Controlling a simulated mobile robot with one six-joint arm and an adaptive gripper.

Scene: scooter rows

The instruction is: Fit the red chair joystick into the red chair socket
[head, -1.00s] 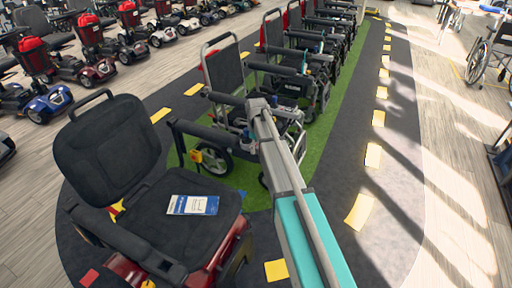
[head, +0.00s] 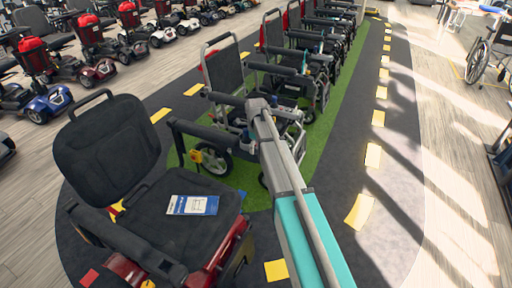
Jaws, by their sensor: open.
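The red chair (head: 190,225), with a black seat and back and red body panels, stands at the lower left. A black armrest bar (head: 205,133) runs from beside its backrest toward my arm's far end. I cannot make out the red chair joystick or its socket for certain. My arm reaches in from the lower right and bends down at its far end. My gripper (head: 248,142) is small and partly hidden there, close to the front of that bar. It is open; I see nothing held in it. Whether it touches the bar cannot be told.
A blue-and-white card (head: 193,205) lies on the red chair's seat. A folding wheelchair (head: 228,75) and several more stand behind on the green strip (head: 345,90). Scooters (head: 45,105) line the back left. The dark floor (head: 395,190) at right is clear.

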